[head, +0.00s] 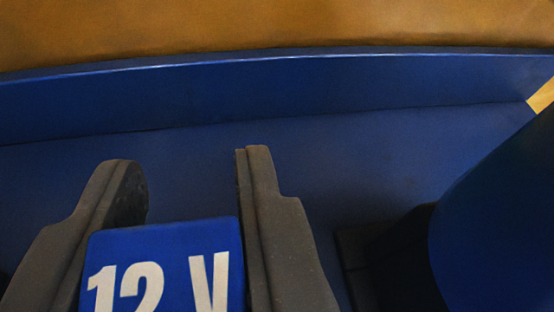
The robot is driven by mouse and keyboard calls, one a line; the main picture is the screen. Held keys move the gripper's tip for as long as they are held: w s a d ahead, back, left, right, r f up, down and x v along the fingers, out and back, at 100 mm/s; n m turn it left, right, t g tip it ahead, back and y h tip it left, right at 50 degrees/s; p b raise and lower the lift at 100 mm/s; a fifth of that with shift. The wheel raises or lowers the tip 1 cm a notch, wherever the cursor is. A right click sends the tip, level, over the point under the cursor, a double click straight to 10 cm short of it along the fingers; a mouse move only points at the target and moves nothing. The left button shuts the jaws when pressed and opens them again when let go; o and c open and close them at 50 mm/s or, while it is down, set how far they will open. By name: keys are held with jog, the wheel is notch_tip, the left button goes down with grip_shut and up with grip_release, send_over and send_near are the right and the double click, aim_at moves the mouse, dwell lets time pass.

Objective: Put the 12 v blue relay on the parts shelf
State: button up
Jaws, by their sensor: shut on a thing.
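The blue relay (165,265) has large white "12 V" lettering on its face and shows at the bottom of the head view. My gripper (188,178) is shut on it, with one dark grey finger on each side. The relay's lower part is cut off by the frame edge. Below and beyond it is a blue flat surface with a raised lip (300,90) along its far side. No label shows on this surface, so I cannot tell whether it is the parts shelf. I cannot tell whether the relay touches it.
A large dark blue rounded object (505,215) stands close on the right, with a black blocky part (385,260) beside it. An orange-brown surface (250,30) lies beyond the lip. The blue surface ahead of the fingers is clear.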

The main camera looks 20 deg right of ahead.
aim_at(227, 245)
jog(key=shift+w+d+f, duration=0.1)
jog(key=shift+w+d, duration=0.2)
jog(key=shift+d+f, duration=0.1)
jog(key=shift+f, duration=1.6)
jog(key=shift+f, duration=0.1)
jog(key=o, duration=1)
